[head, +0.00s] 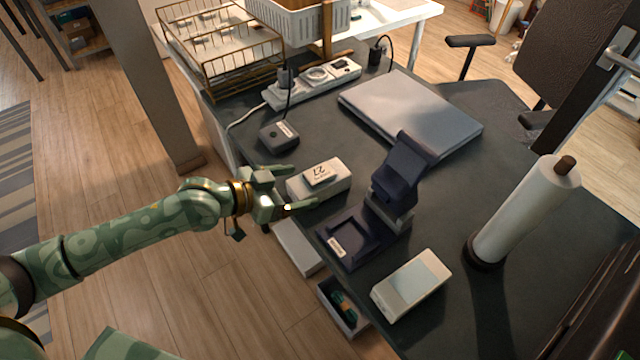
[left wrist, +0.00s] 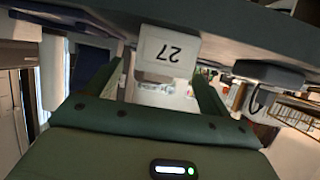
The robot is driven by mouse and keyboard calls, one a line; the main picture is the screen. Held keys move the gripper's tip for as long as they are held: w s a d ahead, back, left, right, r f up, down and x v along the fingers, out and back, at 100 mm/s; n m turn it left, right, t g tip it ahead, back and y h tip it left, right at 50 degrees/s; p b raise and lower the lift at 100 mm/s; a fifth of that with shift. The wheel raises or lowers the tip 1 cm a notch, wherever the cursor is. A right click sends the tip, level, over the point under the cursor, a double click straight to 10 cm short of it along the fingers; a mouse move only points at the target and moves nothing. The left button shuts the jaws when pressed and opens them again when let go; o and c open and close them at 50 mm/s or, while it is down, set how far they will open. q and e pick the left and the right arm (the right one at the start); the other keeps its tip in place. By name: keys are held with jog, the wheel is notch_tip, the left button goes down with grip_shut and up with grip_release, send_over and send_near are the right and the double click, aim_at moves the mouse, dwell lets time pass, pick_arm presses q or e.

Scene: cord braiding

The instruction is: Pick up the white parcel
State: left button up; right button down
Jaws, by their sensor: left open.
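A white box (head: 335,187) marked "27" lies near the left edge of the dark desk in the head view. In the left wrist view, the white box (left wrist: 166,52) shows its 27 face upside down, just beyond the fingertips. My left gripper (head: 302,186) is open, its fingers spread either side of the box's near end. I cannot tell whether they touch it. A second white box (head: 411,285) lies farther right, near the front edge, apart from the gripper. Which one is the parcel is not clear from the pictures. My right gripper is not in view.
A dark blue stand (head: 347,238) is right of the 27 box. A small black box (head: 279,136), power strip (head: 312,84) and grey laptop (head: 410,115) lie behind. A white roll (head: 525,212) stands at right. An open drawer (head: 342,306) juts out below the desk edge.

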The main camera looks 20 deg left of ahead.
aim_at(307, 182)
pick_arm(q)
jog(key=b+x, duration=0.1)
jog(key=x, duration=0.3)
jog(key=shift+w+b, duration=0.2)
jog(key=shift+b, duration=0.2)
jog(key=shift+w+d, duration=0.3)
jog(key=shift+w, duration=0.1)
jog(key=shift+s+r, duration=0.1)
jog(key=c, duration=1.1)
